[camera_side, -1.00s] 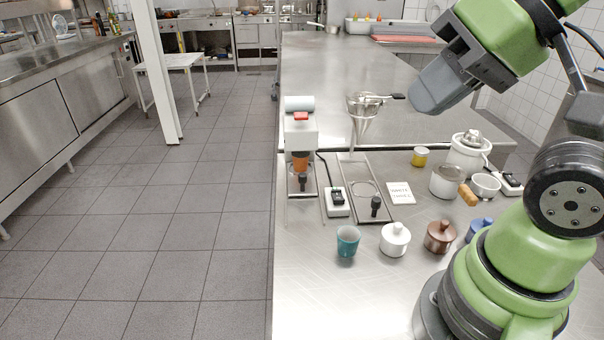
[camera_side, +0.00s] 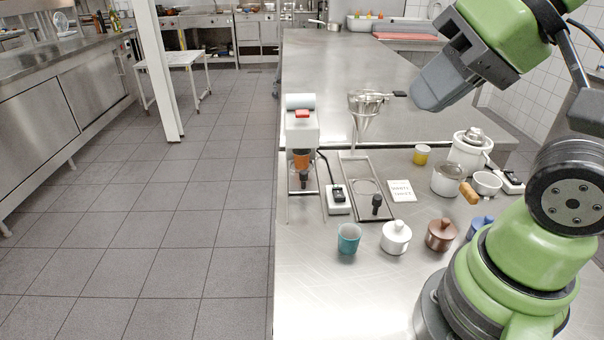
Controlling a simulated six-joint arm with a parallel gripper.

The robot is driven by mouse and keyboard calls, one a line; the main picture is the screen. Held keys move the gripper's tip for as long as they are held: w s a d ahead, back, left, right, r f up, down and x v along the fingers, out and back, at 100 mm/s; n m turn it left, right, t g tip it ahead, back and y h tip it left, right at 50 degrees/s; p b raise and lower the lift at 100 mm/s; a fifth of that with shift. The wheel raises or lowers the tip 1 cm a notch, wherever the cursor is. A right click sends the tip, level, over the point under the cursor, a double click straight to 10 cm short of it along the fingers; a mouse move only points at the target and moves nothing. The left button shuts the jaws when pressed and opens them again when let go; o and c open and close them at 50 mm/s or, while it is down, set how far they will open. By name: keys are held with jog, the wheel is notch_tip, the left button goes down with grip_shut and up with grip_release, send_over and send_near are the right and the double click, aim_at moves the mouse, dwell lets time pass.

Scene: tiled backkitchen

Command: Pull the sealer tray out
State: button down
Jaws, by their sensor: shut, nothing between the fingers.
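The sealer (camera_side: 301,127) is a white unit with a pale film roll on top and a red part on its front. It stands at the left edge of the steel counter. Its tray (camera_side: 305,190) is low under the head, with a black handle (camera_side: 304,176) facing the near side. An orange cup (camera_side: 300,160) sits under the head, partly hidden behind the handle. My gripper (camera_side: 425,98) is shut and empty, raised high above the counter, to the right of the sealer and well apart from it.
A funnel on a stand (camera_side: 366,112) with a black-handled base (camera_side: 376,205) is right of the sealer. A switch box (camera_side: 338,197) lies between them. A teal cup (camera_side: 348,239), white jar (camera_side: 396,238) and brown jar (camera_side: 441,235) stand in front. The counter's near left is clear.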

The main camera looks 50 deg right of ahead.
dwell(0.4)
jog(key=c, duration=1.5)
grip_release()
jog(key=shift+w, duration=0.1)
jog(key=o, duration=0.4)
jog(key=shift+w+r, duration=0.2)
jog(key=shift+w, duration=0.1)
jog(key=shift+c, duration=0.2)
jog(key=shift+o, duration=0.7)
jog(key=w+d+r+m+g, duration=0.1)
jog(key=w+m, duration=0.1)
jog(key=w, duration=0.4)
jog(key=shift+w+d+g+h, duration=0.25)
jog(key=shift+w+g+h, duration=0.05)
jog(key=shift+w+g, duration=0.1)
jog(key=m+g+h, duration=0.1)
jog(key=m+g, duration=0.4)
jog(key=m, duration=0.3)
send_over(303, 172)
notch_tip(303, 172, down, 19)
notch_tip(303, 172, down, 10)
